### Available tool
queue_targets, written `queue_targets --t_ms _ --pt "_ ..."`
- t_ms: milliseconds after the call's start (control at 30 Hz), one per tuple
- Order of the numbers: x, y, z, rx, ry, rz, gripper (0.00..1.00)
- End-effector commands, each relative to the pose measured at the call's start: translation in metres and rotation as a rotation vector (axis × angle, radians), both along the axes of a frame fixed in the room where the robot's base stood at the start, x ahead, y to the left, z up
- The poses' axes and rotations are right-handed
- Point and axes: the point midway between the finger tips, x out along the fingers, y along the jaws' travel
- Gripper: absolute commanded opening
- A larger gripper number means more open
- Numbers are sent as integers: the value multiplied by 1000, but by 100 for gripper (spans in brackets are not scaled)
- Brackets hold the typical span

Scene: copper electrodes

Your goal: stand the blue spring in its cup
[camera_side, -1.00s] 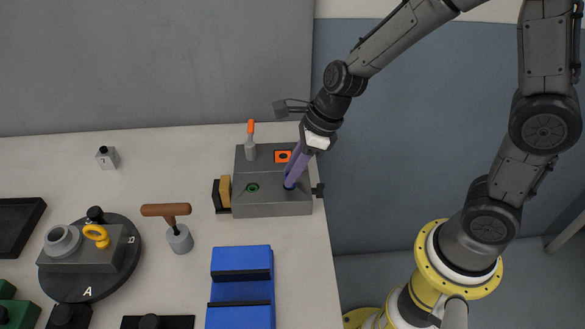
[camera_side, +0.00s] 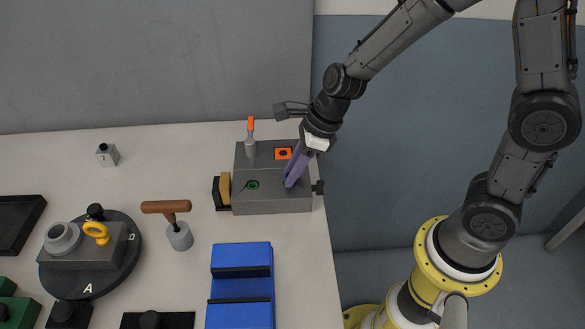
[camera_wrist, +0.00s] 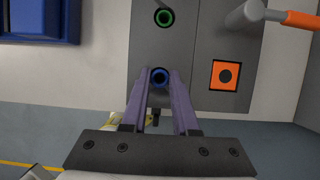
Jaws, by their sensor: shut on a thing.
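My gripper (camera_side: 290,184) reaches down to the top of the grey block (camera_side: 262,207), right of the green-ringed cup (camera_side: 253,187). Its long purple fingers are close together. In the wrist view the fingertips (camera_wrist: 159,84) close around a round blue shape (camera_wrist: 159,76) with a dark middle, at the blue position on the block. I take it as the blue spring at its cup; spring and cup rim cannot be told apart. How deep the spring sits is hidden. In the side view the fingers hide it.
The block also carries an orange square with a dark centre (camera_side: 283,153) and an orange-tipped grey post (camera_side: 250,140). A wooden-handled tool (camera_side: 178,226), a blue holder (camera_side: 241,257) and a dark turntable (camera_side: 130,259) lie left and in front. Bare table lies behind the tool.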

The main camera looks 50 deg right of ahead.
Motion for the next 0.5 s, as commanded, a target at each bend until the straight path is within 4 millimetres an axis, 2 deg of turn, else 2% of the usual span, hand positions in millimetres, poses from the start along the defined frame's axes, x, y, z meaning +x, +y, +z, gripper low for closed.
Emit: queue_targets --t_ms 67,100,300,500 --pt "0 0 0 0 0 0 1" --pt "0 0 0 0 0 0 30" --pt "0 0 0 0 0 0 63" --pt "0 0 0 0 0 0 63"
